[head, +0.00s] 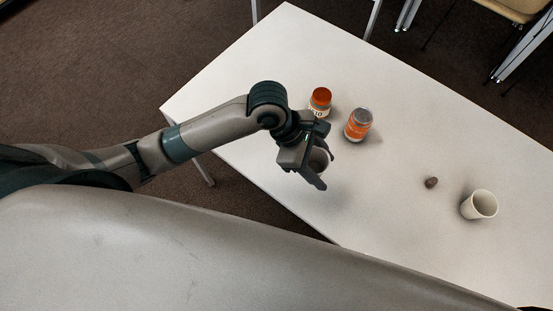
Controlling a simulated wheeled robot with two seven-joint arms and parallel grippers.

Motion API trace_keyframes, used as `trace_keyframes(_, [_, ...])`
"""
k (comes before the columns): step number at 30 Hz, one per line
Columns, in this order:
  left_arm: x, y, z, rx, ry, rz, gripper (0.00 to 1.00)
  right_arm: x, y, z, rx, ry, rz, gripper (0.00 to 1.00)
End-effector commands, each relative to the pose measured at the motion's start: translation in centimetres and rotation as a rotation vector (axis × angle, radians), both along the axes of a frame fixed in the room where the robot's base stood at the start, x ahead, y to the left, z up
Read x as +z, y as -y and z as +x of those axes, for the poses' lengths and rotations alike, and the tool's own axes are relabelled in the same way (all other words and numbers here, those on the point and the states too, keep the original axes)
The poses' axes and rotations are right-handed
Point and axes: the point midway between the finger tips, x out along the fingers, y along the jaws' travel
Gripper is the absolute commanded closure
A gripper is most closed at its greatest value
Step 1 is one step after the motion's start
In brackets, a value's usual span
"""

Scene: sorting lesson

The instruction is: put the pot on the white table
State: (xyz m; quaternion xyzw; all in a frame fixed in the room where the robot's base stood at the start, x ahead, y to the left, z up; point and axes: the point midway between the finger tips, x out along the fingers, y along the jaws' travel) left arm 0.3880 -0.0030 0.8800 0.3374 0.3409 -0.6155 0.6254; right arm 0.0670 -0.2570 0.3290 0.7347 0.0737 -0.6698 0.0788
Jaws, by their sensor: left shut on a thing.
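My left gripper (322,172) reaches over the white table (270,70) from the left and is shut on a small grey-brown rounded thing, likely the pot (318,158). The fingers and wrist hide much of the pot. I cannot tell whether it touches the table top or hangs a little above it. My right gripper is not in view.
Two orange jars, one with a red lid (320,101) and one with a grey lid (358,124), stand just beyond the gripper. A small brown lump (431,182) and a white cup (479,205) are at the right. The table's far left is bare.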

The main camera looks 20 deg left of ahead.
Motion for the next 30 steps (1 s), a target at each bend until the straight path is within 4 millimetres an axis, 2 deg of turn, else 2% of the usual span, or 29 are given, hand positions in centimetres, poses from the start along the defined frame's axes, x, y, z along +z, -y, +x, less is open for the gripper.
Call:
trace_keyframes(12, [-0.1,-0.1,0.1,0.018,0.0,0.002,0.67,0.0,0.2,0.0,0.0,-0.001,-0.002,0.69])
trace_keyframes(17, [-0.7,-1.0,0.4,0.018,-0.001,0.005,0.67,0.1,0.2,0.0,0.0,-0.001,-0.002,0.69])
trace_keyframes(23, [-2.4,-3.8,1.6,0.019,-0.003,0.007,0.67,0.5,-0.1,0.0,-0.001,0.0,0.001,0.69])
trace_keyframes(30, [-5.1,-8.0,3.4,0.019,-0.003,0.007,0.67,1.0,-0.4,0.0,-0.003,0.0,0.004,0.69])
